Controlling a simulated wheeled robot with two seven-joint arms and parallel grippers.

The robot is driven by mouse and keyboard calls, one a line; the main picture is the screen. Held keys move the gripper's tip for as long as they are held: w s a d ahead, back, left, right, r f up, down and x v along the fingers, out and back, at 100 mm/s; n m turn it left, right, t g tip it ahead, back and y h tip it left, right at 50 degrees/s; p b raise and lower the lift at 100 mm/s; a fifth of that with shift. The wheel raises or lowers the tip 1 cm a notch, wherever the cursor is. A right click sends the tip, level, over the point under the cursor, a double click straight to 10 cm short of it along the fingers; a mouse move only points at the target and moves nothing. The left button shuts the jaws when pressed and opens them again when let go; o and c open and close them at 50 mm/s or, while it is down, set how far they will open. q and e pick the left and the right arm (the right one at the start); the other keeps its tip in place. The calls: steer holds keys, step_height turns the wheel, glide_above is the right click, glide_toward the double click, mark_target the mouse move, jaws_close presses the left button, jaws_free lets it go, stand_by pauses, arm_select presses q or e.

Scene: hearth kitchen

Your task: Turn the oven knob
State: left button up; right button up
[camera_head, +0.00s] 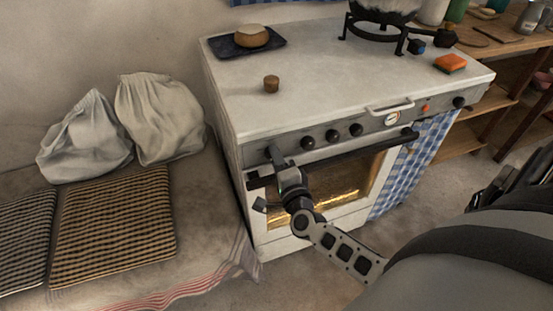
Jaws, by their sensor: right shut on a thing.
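The white oven (230,120) stands in the middle of the view, with a grey control strip along its front top edge. Black knobs show on the strip: one (308,142), another (332,135), a third (356,129), and one at the far right end (459,101). My right gripper (275,155) reaches in from the lower right to the left end of the strip. It is shut on a knob there, which its fingers mostly hide. My left gripper is not in view.
A dark handle bar (380,145) crosses the oven door below the knobs, close to my right gripper. On the oven top are a dark tray with bread (251,36), a small brown cylinder (271,84), a black burner stand and an orange sponge (450,63). Cloth sacks (160,115) lie left.

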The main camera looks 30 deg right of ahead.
steer(key=o, duration=1)
steer(key=shift+s, duration=0.1)
steer(key=b+v, duration=0.1)
steer(key=v, duration=1.5)
steer(key=shift+a, duration=0.15)
